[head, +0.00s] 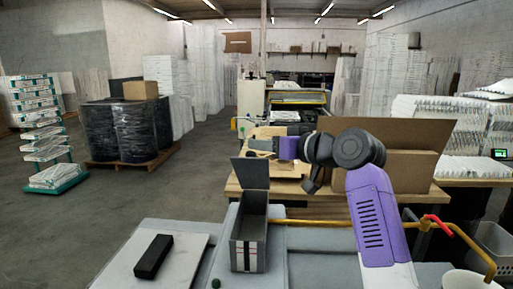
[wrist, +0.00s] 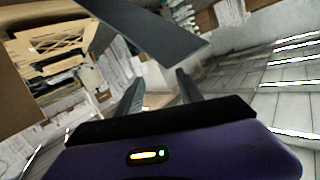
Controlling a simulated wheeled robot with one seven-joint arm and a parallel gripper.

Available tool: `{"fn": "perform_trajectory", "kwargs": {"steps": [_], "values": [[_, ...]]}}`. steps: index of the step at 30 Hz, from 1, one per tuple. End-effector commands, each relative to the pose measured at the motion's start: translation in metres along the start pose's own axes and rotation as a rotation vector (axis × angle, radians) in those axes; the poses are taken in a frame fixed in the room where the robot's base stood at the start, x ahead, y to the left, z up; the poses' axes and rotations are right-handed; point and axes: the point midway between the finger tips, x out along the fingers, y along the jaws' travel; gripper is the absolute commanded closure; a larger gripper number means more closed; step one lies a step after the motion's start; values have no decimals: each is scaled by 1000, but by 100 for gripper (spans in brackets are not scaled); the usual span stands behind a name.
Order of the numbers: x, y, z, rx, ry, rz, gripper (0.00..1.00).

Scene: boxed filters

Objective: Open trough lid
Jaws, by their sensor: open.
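The trough (head: 247,246) is a narrow grey open box on the light grey surface in the head view. Its dark grey lid (head: 250,173) stands up at the far end, so the trough's inside shows. My gripper (head: 252,149) is just above and behind the lid's top edge, pointing left. In the wrist view its two fingers (wrist: 159,76) are apart with nothing between them. A dark flat panel, seemingly the lid (wrist: 150,32), lies beyond the fingertips there. I cannot tell whether a finger touches it.
A black block (head: 153,257) lies on a pale board left of the trough. An orange pipe (head: 320,223) with a red handle runs to the right. A cardboard box (head: 400,165) stands on a wooden table behind my arm. Open floor is at left.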

Motion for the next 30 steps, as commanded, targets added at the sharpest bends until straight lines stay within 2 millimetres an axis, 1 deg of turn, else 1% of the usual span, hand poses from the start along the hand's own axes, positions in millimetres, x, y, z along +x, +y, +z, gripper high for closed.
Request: {"fn": "perform_trajectory", "kwargs": {"steps": [1,3,6,9,15,16,20,22,23,27,30], "values": [[-8,1,1,0,3,2,56],[-16,1,1,0,1,1,56],[-23,1,1,0,1,1,56],[-26,0,0,1,-1,0,56],[-26,0,0,1,-1,0,56],[-26,0,0,1,-1,0,58],[-27,4,3,7,20,17,84],[-29,11,7,14,61,50,97],[-31,16,9,18,86,70,100],[-47,36,23,36,225,176,100],[-60,45,39,43,294,231,100]]}}
